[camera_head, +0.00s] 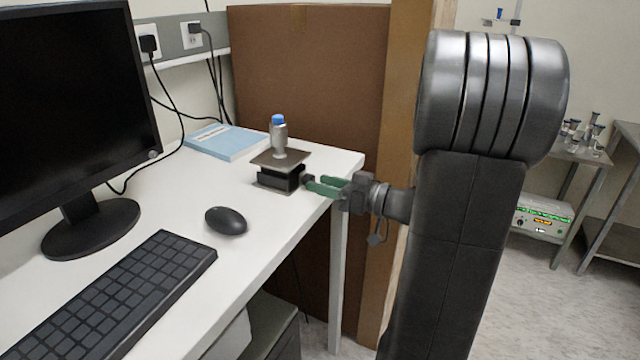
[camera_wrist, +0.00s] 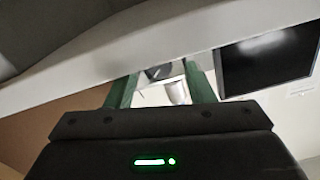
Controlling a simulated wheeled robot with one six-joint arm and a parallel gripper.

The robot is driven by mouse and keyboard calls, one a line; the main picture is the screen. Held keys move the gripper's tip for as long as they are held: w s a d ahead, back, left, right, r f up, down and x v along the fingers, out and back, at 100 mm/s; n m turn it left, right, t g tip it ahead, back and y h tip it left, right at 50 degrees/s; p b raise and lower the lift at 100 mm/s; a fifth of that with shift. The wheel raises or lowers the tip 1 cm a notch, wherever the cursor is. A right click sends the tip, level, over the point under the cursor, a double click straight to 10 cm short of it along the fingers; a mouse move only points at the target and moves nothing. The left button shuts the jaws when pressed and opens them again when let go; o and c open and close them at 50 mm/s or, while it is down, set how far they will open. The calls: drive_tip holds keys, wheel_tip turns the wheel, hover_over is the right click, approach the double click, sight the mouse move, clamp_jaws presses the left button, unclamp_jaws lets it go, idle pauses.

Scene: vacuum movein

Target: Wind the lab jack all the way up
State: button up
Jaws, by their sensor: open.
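The lab jack (camera_head: 278,178) stands on the white desk near its far right corner, with a dark body and a flat grey top plate close above it. A small silver bottle (camera_head: 279,138) with a blue cap stands upright on the plate. The jack's dark knob (camera_head: 308,181) faces right, towards my gripper (camera_head: 318,186). The green fingers are open at the knob; I cannot tell whether they touch it. In the wrist view, my gripper (camera_wrist: 163,74) has a dark round part, apparently the knob (camera_wrist: 158,72), between its fingers, with the bottle (camera_wrist: 178,93) showing beyond.
A blue book (camera_head: 226,141) lies behind the jack. A mouse (camera_head: 226,221), a keyboard (camera_head: 120,295) and a monitor (camera_head: 75,110) are to the left. A brown panel (camera_head: 310,80) rises behind the desk. Desk surface between mouse and jack is clear.

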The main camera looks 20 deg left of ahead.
drive_tip(key=d, duration=1.2)
drive_tip(key=shift+s+d+b, duration=0.15)
drive_tip(key=shift+s+b, duration=0.25)
drive_tip(key=shift+s, duration=0.05)
